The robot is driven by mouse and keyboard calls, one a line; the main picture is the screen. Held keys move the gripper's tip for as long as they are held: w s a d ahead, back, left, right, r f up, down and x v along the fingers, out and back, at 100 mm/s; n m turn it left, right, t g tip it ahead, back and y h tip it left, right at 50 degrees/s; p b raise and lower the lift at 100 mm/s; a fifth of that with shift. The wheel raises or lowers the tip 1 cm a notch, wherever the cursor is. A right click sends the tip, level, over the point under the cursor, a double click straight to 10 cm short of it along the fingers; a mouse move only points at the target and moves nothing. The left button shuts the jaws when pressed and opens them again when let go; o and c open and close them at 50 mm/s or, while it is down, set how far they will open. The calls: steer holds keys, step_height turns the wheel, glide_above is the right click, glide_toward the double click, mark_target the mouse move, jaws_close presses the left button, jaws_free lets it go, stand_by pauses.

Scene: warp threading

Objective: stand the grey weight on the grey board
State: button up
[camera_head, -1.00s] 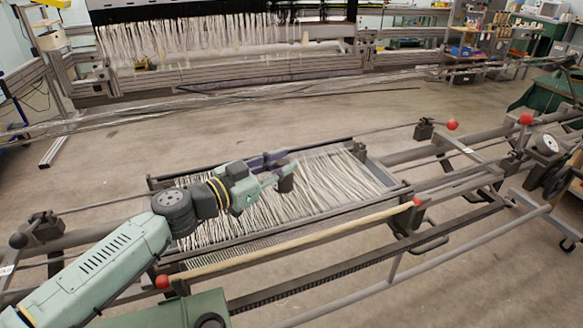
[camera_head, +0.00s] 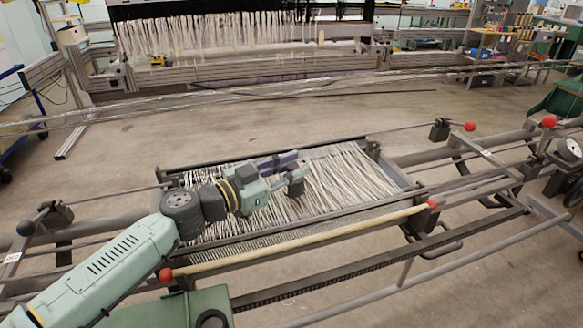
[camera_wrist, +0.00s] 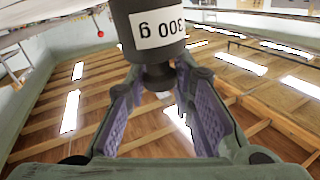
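The grey weight (camera_wrist: 158,30) is dark, with a white label reading "300 g" that appears upside down in the wrist view. Its narrow neck and knob lie between the fingertips of my gripper (camera_wrist: 160,78), which look closed around it. In the head view my gripper (camera_head: 290,174) is above the pale threads, with the dark weight (camera_head: 297,187) at its fingertips, partly hidden by the near finger. I cannot pick out a grey board for certain in either view.
Below my gripper is a dark metal frame (camera_head: 240,238) filled with pale threads (camera_head: 340,180). A pale rod (camera_head: 310,238) with red end balls runs along its near side. Long rails extend left and right. A loom (camera_head: 230,45) stands at the back, beyond open floor.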

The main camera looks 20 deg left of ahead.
steer(key=o, duration=0.4)
steer(key=shift+f, duration=0.45)
steer(key=shift+r, duration=0.2)
steer(key=v, duration=0.2)
steer(key=b+v, duration=0.1)
steer(key=v, duration=0.3)
steer(key=shift+s+a+r+b, duration=0.2)
steer(key=shift+a+r+b, duration=0.05)
steer(key=shift+r+b, duration=0.15)
steer(key=shift+s+a+r, duration=0.15)
steer(key=shift+s+r, duration=0.05)
steer(key=shift+s, duration=0.15)
